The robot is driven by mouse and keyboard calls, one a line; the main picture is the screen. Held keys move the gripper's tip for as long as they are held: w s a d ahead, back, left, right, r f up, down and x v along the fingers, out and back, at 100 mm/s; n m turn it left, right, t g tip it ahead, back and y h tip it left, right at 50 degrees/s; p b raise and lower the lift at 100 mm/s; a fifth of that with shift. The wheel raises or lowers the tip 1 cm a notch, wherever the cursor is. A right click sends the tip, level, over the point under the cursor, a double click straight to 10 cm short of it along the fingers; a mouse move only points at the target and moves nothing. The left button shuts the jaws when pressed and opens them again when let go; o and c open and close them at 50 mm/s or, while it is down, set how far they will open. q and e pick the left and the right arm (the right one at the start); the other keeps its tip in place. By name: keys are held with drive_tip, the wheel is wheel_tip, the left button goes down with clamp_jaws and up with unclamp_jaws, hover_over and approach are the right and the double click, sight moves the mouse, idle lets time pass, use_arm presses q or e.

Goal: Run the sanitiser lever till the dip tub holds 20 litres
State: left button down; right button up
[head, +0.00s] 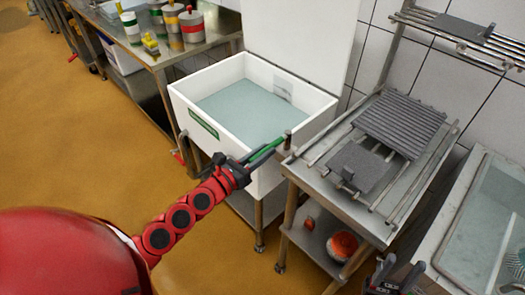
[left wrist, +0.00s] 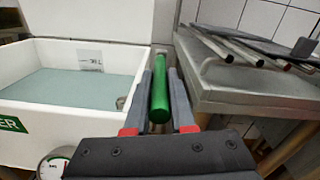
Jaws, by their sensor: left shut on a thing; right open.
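The white dip tub (head: 183,103) holds pale blue-green liquid (head: 245,108) and has a green label on its front. A pale marked plate (head: 283,90) is on its inner back wall; it also shows in the left wrist view (left wrist: 90,60), too small to read. The green lever (head: 268,149) is at the tub's front right corner. My left gripper (head: 255,158) is shut on it; in the left wrist view the green handle (left wrist: 159,100) lies between the fingers. My right gripper (head: 392,278) is open at the bottom right, away from the tub.
A round gauge (left wrist: 53,164) shows below the tub. A steel table (head: 375,225) with rails and a ribbed grey mat (head: 400,122) stands close on the right. A bench with several banded cheese moulds (head: 192,27) is at the back left. Yellow floor is clear at left.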

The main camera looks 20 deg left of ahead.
use_arm(q)
drive_tip(key=c, duration=0.8)
unclamp_jaws()
drive_tip(key=shift+d, duration=0.15)
drive_tip(key=shift+o, duration=0.2)
drive_tip(key=shift+s+a, duration=0.35)
drive_tip(key=shift+s, duration=0.15)
drive_tip(key=b+v, duration=0.1)
drive_tip(key=v, duration=1.5)
drive_tip(key=shift+s, duration=0.15)
